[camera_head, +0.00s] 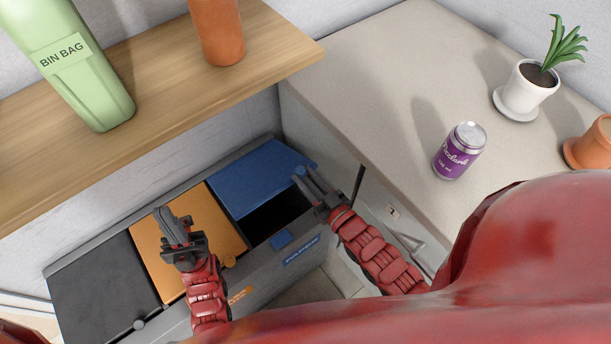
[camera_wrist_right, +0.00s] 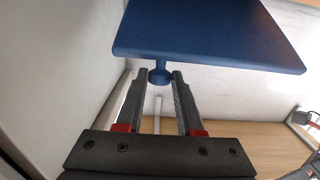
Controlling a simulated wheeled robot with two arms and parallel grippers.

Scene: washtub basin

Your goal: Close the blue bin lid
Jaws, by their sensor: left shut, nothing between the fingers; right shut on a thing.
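The blue bin lid (camera_head: 258,178) is raised, and the dark bin opening (camera_head: 278,212) shows below and in front of it. My right gripper (camera_head: 307,184) is at the lid's right corner, shut on the lid's round blue knob (camera_head: 298,171). In the right wrist view the blue lid (camera_wrist_right: 215,32) fills the top, with the knob (camera_wrist_right: 160,76) between the fingertips. My left gripper (camera_head: 170,218) is shut and empty above the orange bin lid (camera_head: 205,212), which looks closed.
A black lid (camera_head: 105,285) lies left of the orange one. A wooden shelf (camera_head: 170,85) with a green bin bag container (camera_head: 85,75) and a terracotta pot (camera_head: 217,35) overhangs the bins. The counter (camera_head: 365,75) at right holds a purple can (camera_head: 459,150) and a potted plant (camera_head: 527,88).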

